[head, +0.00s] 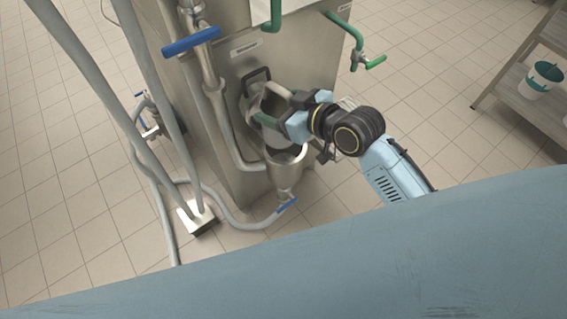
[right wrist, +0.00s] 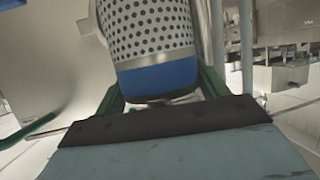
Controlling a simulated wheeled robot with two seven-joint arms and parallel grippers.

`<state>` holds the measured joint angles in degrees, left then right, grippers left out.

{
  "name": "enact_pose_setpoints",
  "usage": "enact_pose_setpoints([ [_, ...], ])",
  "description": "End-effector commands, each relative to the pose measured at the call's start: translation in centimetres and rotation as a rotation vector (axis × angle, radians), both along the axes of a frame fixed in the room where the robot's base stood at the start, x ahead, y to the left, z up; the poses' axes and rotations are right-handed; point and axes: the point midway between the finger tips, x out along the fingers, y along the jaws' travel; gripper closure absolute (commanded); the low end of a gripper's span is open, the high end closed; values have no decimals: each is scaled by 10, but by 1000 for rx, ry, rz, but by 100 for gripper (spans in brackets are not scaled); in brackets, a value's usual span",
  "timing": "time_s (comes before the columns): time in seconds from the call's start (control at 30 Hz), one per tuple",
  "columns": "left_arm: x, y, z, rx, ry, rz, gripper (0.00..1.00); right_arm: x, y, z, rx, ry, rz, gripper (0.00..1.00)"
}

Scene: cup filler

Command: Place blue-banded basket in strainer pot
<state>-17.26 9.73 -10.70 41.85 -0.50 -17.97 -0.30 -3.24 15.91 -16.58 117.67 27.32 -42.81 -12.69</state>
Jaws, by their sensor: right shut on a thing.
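The blue-banded basket (right wrist: 153,35) is a perforated metal cylinder with a smooth blue band (right wrist: 155,77) at the gripper-side end in the right wrist view. My right gripper (head: 268,104) is shut on it, with a finger along each side. In the head view the basket (head: 273,108) is partly hidden by the gripper. The strainer pot (head: 286,174) is a grey metal vessel with a tapered bottom, mounted low on the machine's side. The basket is held over it in the head view; I cannot tell the height gap. My left gripper is not in view.
The steel machine (head: 235,150) stands close behind the pot, with grey pipes and a blue-handled valve (head: 190,41). A small blue valve lever (head: 287,206) is below the pot.

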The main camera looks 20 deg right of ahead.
Motion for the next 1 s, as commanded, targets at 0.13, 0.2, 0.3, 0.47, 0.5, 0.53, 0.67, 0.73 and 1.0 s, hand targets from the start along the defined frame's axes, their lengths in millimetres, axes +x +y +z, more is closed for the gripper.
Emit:
enact_pose_setpoints([
  [0.13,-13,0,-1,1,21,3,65,9,-4,-16,-10,-2,120,56],
  [0.2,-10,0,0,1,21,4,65,11,-8,-20,-7,-3,148,56],
  [0.3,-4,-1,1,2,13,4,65,13,-12,-24,-1,-2,171,56],
  [0.47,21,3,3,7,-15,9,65,13,-14,-38,4,0,181,56],
  [0.5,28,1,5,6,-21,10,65,14,-14,-44,5,-1,180,56],
  [0.53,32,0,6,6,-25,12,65,13,-14,-49,5,0,179,56],
  [0.67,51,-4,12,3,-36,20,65,14,-14,-69,4,-1,179,56],
  [0.73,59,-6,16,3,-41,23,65,13,-14,-78,4,0,179,56],
  [1.0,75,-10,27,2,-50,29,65,14,-14,-91,4,-3,179,56],
])
